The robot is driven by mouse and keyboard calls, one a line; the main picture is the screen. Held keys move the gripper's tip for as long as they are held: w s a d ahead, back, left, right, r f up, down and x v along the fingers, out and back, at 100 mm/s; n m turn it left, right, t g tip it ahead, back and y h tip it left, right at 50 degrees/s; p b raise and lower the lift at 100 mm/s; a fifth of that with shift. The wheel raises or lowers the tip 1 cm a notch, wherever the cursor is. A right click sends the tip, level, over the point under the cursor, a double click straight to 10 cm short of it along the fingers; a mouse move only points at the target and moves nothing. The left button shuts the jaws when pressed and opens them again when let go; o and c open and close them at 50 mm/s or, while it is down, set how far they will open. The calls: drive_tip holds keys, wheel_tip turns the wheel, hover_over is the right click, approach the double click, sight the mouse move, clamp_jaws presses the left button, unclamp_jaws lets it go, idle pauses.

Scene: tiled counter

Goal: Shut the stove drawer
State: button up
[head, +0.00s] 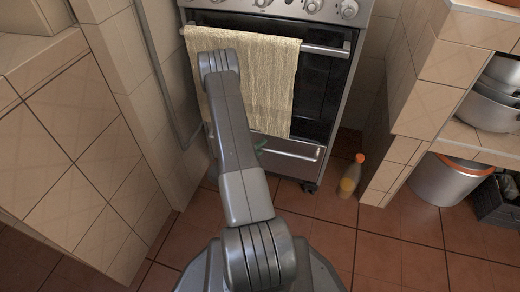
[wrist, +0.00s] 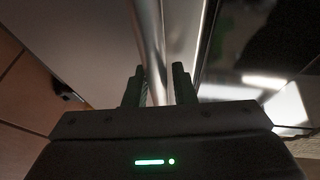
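The stove drawer (head: 282,167) is the grey panel at the bottom of the stove, below the oven door. Its bar handle (head: 302,156) runs across the front and shows as a metal bar in the wrist view (wrist: 149,40). I cannot tell how far the drawer stands out. My gripper (wrist: 158,88) has its fingers apart, with the bar running between them. I cannot tell whether the fingers touch the bar. In the head view my arm hides most of the gripper; only a green bit shows beside the drawer handle's left end.
A beige towel (head: 262,75) hangs from the oven door handle (head: 326,49). A bottle with an orange cap (head: 350,178) stands on the floor right of the stove. A tiled wall is close on the left. A bucket (head: 443,178) stands under the right shelf. The floor at front right is clear.

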drive_tip(key=shift+o, duration=1.1)
drive_tip(key=p+v, duration=0.4)
drive_tip(key=v, duration=0.9)
drive_tip(key=shift+s+a, duration=0.2)
drive_tip(key=shift+s, duration=0.1)
drive_tip(key=b+x, duration=0.3)
drive_tip(key=x, duration=0.9)
drive_tip(key=shift+w+d+f+b, duration=0.1)
drive_tip(key=shift+w+d+b, duration=0.1)
drive_tip(key=shift+b, duration=0.2)
drive_tip(key=shift+w+d, duration=0.35)
drive_tip(key=shift+w, duration=0.05)
